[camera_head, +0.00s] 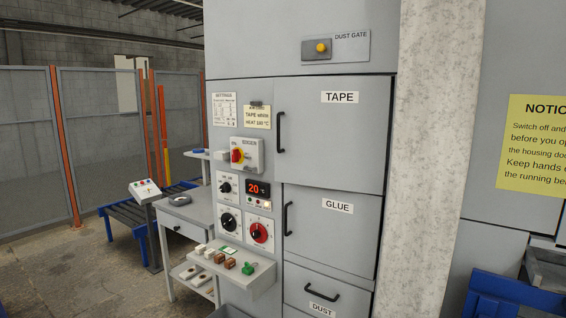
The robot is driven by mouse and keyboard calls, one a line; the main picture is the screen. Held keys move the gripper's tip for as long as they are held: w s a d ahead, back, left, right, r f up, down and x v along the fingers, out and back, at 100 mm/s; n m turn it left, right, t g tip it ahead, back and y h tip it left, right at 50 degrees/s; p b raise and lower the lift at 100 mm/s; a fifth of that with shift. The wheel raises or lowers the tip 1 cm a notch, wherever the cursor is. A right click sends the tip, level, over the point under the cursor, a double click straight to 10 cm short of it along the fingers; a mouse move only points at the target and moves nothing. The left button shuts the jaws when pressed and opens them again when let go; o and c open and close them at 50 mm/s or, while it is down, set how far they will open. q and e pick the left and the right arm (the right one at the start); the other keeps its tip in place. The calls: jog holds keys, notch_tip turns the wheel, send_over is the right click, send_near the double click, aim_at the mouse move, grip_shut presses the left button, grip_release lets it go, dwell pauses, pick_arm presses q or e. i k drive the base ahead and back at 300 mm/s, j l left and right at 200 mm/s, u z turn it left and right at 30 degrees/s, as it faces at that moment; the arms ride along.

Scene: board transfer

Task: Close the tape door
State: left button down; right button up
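The tape door (335,140) is a grey panel labelled TAPE in the upper part of the grey cabinet. It has a black upright handle (281,132) at its left edge. The door lies nearly flush with the cabinet front. Its left edge sits slightly farther left than the glue door's edge below. I cannot tell whether it is fully shut or a little ajar. The inside of the compartment is hidden. Neither of my grippers is in view.
The glue door (330,235) and dust drawer (318,300) are below. A control panel (244,210) and small shelf (262,277) with several small items are left of them. A pale pillar (435,160) stands right. A grey table (182,214) stands farther left.

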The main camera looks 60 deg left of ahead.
aim_at(331, 133)
jog(key=i+j+z, duration=0.2)
jog(key=i+j+u, duration=0.15)
jog(key=j+u, duration=0.25)
jog(key=i+j+u, duration=0.2)
jog(key=u, duration=0.15)
jog(key=i+j+u, duration=0.4)
jog(key=k+l, duration=0.05)
jog(key=k, duration=0.05)
